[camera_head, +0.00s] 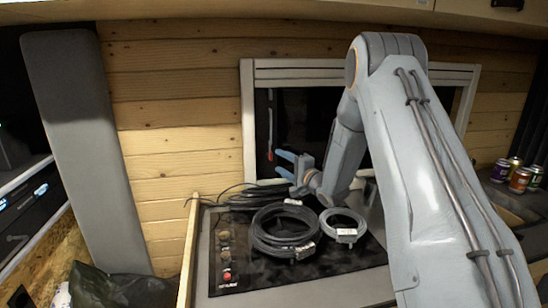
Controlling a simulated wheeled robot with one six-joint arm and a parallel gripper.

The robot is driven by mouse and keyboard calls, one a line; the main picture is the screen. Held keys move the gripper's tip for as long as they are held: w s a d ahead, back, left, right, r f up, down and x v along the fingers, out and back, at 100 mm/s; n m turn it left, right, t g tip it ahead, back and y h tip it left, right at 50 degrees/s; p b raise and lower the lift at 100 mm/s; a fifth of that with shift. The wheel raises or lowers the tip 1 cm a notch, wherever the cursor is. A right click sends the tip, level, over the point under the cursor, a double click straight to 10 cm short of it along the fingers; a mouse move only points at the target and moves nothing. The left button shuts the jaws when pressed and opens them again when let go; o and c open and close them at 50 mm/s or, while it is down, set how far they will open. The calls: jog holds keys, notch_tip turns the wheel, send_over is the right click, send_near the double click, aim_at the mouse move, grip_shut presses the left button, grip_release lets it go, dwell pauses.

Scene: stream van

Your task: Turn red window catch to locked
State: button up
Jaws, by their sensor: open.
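The window (300,112) has a pale frame and dark glass in the wooden wall. A small red catch (270,156) shows at the lower end of a thin upright strip near the left side of the window. My gripper (279,163) has two blue fingers spread apart, pointing left towards the window. The fingertips appear just right of and below the red catch, with nothing between them. I cannot tell the depth gap or whether they touch it. My arm hides the right part of the window.
Coils of black cable (285,232) and a grey coil (343,227) lie on a black hob panel (247,272) below the window. Several cans (520,180) stand at the right. A grey padded panel (82,150) stands left. A dark bag (105,286) lies at lower left.

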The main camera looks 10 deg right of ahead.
aim_at(271, 156)
jog(key=shift+p+x, duration=0.65)
jog(key=shift+x, duration=1.7)
jog(key=c, duration=1)
